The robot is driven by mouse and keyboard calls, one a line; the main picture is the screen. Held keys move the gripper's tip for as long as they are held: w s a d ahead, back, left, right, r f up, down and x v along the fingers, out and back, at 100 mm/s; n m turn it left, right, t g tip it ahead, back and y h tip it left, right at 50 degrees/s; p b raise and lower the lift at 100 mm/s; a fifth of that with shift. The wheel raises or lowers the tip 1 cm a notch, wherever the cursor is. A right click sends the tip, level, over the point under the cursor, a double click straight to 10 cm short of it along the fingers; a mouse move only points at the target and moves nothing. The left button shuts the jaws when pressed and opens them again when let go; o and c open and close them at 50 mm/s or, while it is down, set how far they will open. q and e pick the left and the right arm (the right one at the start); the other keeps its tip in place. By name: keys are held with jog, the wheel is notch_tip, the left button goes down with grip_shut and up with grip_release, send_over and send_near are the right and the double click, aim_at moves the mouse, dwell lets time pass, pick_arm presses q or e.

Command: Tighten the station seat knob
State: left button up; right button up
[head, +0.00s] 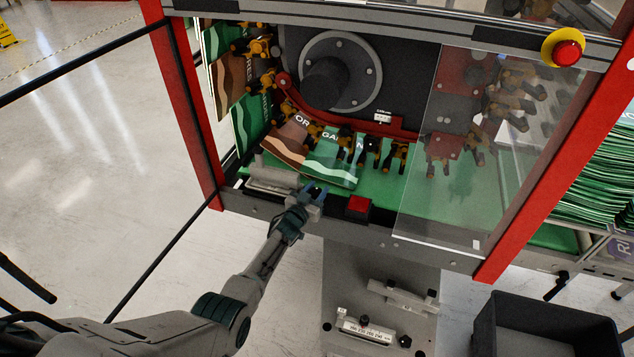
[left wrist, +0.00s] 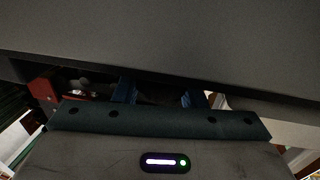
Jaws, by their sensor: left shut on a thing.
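My left gripper (head: 313,191) reaches in from the left to the front edge of the machine, in front of the green bed. It is shut on a small dark part there, taken to be the station seat knob, which is mostly hidden by the fingers. In the left wrist view the two blue fingers (left wrist: 157,97) stand apart below a wide grey surface (left wrist: 170,35). What lies between them is too dark to make out. The grey station block (head: 272,178) sits just left of the gripper. My right gripper is not in view.
A red button box (head: 358,207) stands close to the right of my left gripper. Brown and green pouches (head: 322,160) hang from the clamps behind it. A clear door panel (head: 470,150) covers the right side. A black bin (head: 545,330) is at lower right.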

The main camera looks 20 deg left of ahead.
pick_arm(q)
jog(key=shift+s+f+h, duration=0.15)
jog(key=shift+h, duration=0.15)
jog(key=shift+f, duration=0.1)
jog(key=o, duration=0.8)
jog(key=shift+a, duration=0.1)
jog(key=shift+c, duration=0.2)
jog(key=shift+o, duration=1.1)
jog(key=shift+s, duration=0.15)
jog(key=shift+s+r, duration=0.1)
jog(key=shift+r, duration=0.15)
jog(key=shift+f, duration=0.1)
jog(key=shift+s+a, duration=0.1)
jog(key=shift+s, duration=0.2)
jog(key=p+v, duration=0.1)
jog(key=v, duration=0.9)
jog(key=shift+p, duration=0.3)
